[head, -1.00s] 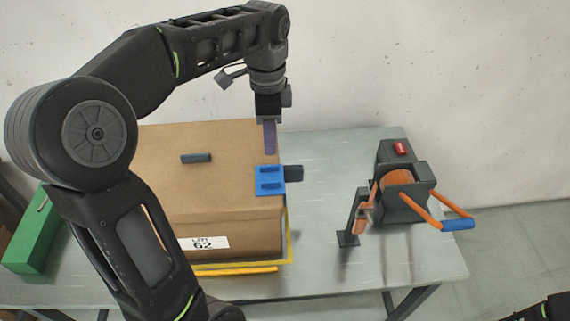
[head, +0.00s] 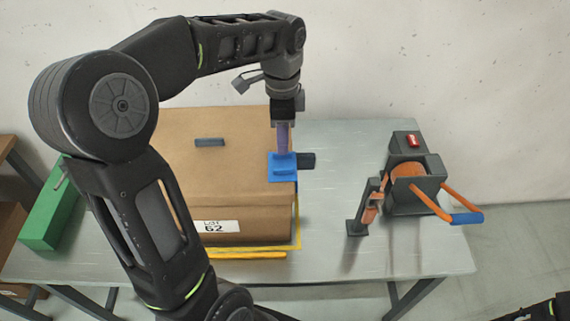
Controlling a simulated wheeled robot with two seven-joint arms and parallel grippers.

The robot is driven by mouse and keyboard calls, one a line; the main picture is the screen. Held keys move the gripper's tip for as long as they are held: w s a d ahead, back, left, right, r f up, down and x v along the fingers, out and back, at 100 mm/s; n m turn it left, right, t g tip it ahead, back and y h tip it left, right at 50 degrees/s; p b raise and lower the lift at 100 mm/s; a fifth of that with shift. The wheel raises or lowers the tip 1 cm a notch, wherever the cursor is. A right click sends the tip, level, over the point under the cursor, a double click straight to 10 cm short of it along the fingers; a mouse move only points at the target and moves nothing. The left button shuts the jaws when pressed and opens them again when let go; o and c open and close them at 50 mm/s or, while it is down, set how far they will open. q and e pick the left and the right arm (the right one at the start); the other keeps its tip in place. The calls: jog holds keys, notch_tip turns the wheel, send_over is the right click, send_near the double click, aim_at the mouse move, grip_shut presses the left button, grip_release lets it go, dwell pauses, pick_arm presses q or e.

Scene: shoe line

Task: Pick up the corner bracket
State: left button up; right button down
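A blue bracket-like piece (head: 291,171), which I take as the corner bracket, sits at the right top edge of a large brown cardboard box (head: 180,190). A dark block (head: 307,160) sticks out to its right. My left gripper (head: 283,151) points straight down over the blue piece. Its purple-grey fingers show edge-on and their tips overlap the far part of the blue piece. I cannot tell whether they touch it or how far apart they are. My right gripper is out of view; only a bit of that arm shows at the lower right corner.
The box stands on a grey table (head: 340,258), with yellow strips at its base. A dark bar (head: 209,142) lies on its top. A strapping tool with an orange reel (head: 407,178) and blue-tipped handle stands at right. A green box (head: 45,220) is at left.

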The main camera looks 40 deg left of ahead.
aim_at(281, 168)
pick_arm(q)
jog(key=shift+f+p, duration=0.4)
jog(key=shift+f, duration=1.6)
grip_shut()
